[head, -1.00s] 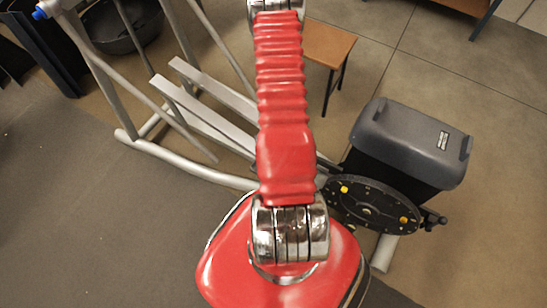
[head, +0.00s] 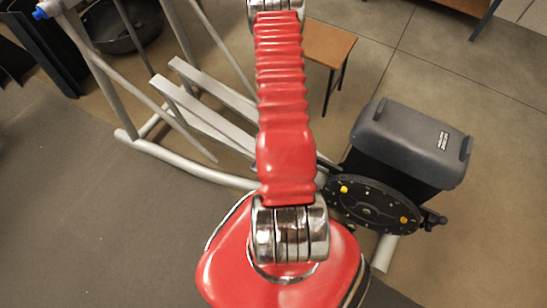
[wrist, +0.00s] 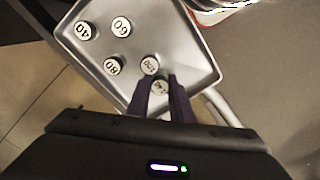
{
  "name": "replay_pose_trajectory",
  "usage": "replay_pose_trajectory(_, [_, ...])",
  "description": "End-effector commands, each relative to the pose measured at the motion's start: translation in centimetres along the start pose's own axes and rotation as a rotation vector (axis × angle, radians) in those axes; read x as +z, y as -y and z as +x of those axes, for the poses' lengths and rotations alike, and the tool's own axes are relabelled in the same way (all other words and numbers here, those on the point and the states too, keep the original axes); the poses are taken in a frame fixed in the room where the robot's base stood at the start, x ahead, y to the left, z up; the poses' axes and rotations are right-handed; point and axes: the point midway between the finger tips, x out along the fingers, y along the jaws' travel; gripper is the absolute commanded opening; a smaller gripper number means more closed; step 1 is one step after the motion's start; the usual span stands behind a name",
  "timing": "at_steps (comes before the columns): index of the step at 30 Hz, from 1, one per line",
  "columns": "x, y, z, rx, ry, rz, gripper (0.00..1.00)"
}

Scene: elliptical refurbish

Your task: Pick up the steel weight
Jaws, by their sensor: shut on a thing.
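In the wrist view my gripper (wrist: 159,84) has its two dark fingers shut on a small round steel weight (wrist: 160,84) with a pale, marked top; the mark is too small to read surely. The fingers hide its sides, and I cannot tell whether it is clear of the tray. Another round weight (wrist: 150,65) stands just beyond it, very close. More weights stand apart: one marked 80 (wrist: 112,65), one marked 60 (wrist: 121,27) and one marked 40 (wrist: 84,30). All are over or in a silver tray (wrist: 188,50). The head view does not show my gripper.
In the head view a grey elliptical frame (head: 205,132) stands beyond my red arm, with a black round crank disc (head: 372,207) and a dark grey housing (head: 412,140) at right. A small wooden stool (head: 328,45) and a black tub (head: 122,25) stand behind. Open floor (head: 470,240) lies at right.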

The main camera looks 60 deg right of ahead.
Motion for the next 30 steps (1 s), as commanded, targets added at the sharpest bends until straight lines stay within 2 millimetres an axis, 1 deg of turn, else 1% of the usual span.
replay_pose_trajectory(10, [0.0, 0.0, -0.1, 0.0, 0.0, 0.001, 0.0])
replay_pose_trajectory(17, [-0.1, 0.0, -1.0, -0.001, -0.002, 0.0, 0.0])
replay_pose_trajectory(23, [-0.1, -0.1, -2.5, 0.0, -0.004, 0.0, 0.0])
replay_pose_trajectory(30, [-0.2, -0.1, -6.1, 0.001, -0.004, 0.0, 0.0])
